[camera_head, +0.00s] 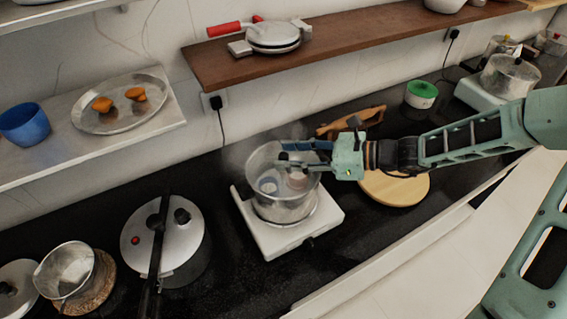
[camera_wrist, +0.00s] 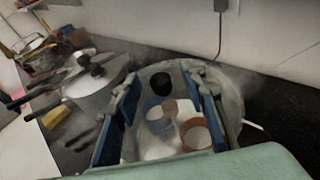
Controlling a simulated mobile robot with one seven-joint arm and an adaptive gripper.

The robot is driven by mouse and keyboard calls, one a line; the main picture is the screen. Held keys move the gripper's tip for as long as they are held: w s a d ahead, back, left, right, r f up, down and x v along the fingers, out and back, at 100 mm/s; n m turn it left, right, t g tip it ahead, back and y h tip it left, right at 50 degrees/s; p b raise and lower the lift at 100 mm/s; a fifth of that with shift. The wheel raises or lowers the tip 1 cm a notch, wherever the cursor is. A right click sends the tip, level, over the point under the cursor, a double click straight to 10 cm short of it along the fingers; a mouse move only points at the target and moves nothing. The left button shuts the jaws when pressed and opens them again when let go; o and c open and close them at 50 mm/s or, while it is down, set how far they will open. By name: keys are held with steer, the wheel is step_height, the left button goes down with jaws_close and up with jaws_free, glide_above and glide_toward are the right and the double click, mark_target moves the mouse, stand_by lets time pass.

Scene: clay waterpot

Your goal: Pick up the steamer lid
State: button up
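The steamer pot (camera_head: 285,208) is a clear, shiny pot in the middle of the head view. Its steamer lid looks clear, so its edge is hard to make out. A black knob (camera_wrist: 162,84), apparently the lid's, shows in the wrist view; the head view shows a dark spot (camera_head: 283,157) there. My gripper (camera_head: 288,154) is over the pot top, reaching in from the right. In the wrist view its blue-padded fingers (camera_wrist: 166,84) are apart, with the knob between their tips and gaps at both sides. Cups (camera_wrist: 195,136) show inside the pot.
The pot stands on a white stove (camera_head: 275,240), with steam around it. A pressure cooker (camera_head: 185,235) stands to the left. A round wooden board (camera_head: 400,190) lies under my arm. A brown shelf (camera_head: 340,45) runs above and behind.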

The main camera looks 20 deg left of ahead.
steer(key=shift+x, duration=0.9)
steer(key=shift+c, duration=0.4)
jaws_close()
steer(key=shift+r, duration=0.1)
